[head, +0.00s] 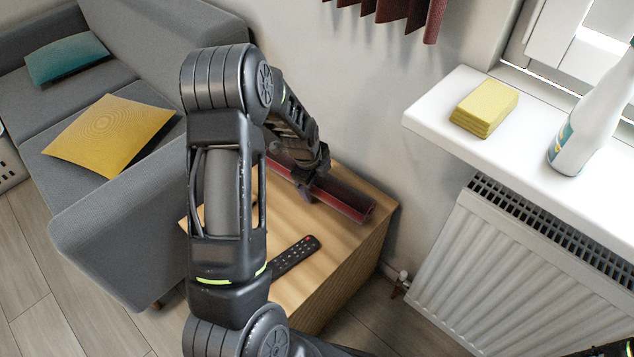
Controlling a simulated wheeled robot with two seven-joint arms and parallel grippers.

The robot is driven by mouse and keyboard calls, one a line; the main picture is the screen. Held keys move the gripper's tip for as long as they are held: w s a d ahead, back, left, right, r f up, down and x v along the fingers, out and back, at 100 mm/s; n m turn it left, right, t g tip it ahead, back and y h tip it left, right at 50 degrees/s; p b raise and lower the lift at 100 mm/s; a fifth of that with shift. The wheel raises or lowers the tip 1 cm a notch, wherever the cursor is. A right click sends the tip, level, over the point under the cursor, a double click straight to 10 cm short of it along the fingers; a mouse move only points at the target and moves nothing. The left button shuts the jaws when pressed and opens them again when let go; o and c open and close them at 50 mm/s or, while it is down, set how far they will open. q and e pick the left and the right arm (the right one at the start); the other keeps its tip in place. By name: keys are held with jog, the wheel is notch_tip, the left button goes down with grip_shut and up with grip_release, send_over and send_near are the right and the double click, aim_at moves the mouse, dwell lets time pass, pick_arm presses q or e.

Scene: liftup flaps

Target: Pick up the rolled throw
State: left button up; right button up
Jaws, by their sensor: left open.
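The rolled throw (346,198), a dark red roll, lies across the far part of the wooden side table (335,235). My left arm reaches over the table, and its gripper (308,190) is at the roll, pointing down. The left gripper is open. Its fingers are small and dark here, so I cannot tell whether they straddle the roll or touch it. The arm and gripper hide part of the roll's left portion.
A black remote (296,256) lies on the table's near part. A grey sofa (140,215) with cushions stands at left. At right, a white sill (520,150) holds a yellow sponge stack (484,108) and spray bottle (585,130) above a radiator (510,275).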

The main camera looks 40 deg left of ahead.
dwell(0.6)
pick_arm(q)
jog(key=c, duration=1.7)
